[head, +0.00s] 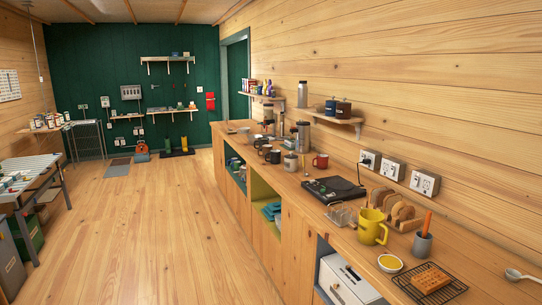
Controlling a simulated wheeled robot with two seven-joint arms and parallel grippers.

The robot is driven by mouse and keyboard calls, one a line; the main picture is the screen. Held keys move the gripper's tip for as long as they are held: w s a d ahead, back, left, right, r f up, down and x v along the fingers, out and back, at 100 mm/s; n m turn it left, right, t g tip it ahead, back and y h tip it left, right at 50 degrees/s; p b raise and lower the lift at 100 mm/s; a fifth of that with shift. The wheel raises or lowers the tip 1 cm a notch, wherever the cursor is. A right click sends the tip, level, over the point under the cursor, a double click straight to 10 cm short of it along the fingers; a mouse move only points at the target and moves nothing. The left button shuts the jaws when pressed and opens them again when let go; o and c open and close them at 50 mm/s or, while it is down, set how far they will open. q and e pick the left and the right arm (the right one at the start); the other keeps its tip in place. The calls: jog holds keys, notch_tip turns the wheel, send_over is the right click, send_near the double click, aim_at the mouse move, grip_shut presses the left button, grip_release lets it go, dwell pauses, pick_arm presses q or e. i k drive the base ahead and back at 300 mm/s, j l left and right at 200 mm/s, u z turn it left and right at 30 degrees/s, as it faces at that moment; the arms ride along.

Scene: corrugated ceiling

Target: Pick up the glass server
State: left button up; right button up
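I cannot make out a glass server for certain in the head view. Coffee gear stands on the long wooden counter (236,150) along the right wall, toward its far part. There, a tall silver pot (303,136) stands near the wall, with several mugs around it. A dark-and-silver item (267,116) stands farther back, too small to identify. Neither of my grippers is in view.
Nearer on the counter are a black flat appliance (333,189), a yellow jug (371,227), a toast rack with bread and a waffle on a wire rack (430,281). Wall shelves hang above. The wooden floor (165,235) left of the counter is clear. A table (28,170) stands at left.

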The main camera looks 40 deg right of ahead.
aim_at(262, 141)
jog(key=i+l+z, duration=0.1)
jog(key=i+z, duration=0.35)
jog(key=i, duration=2.5)
jog(key=i+j+z, duration=0.1)
jog(key=i, duration=1.6)
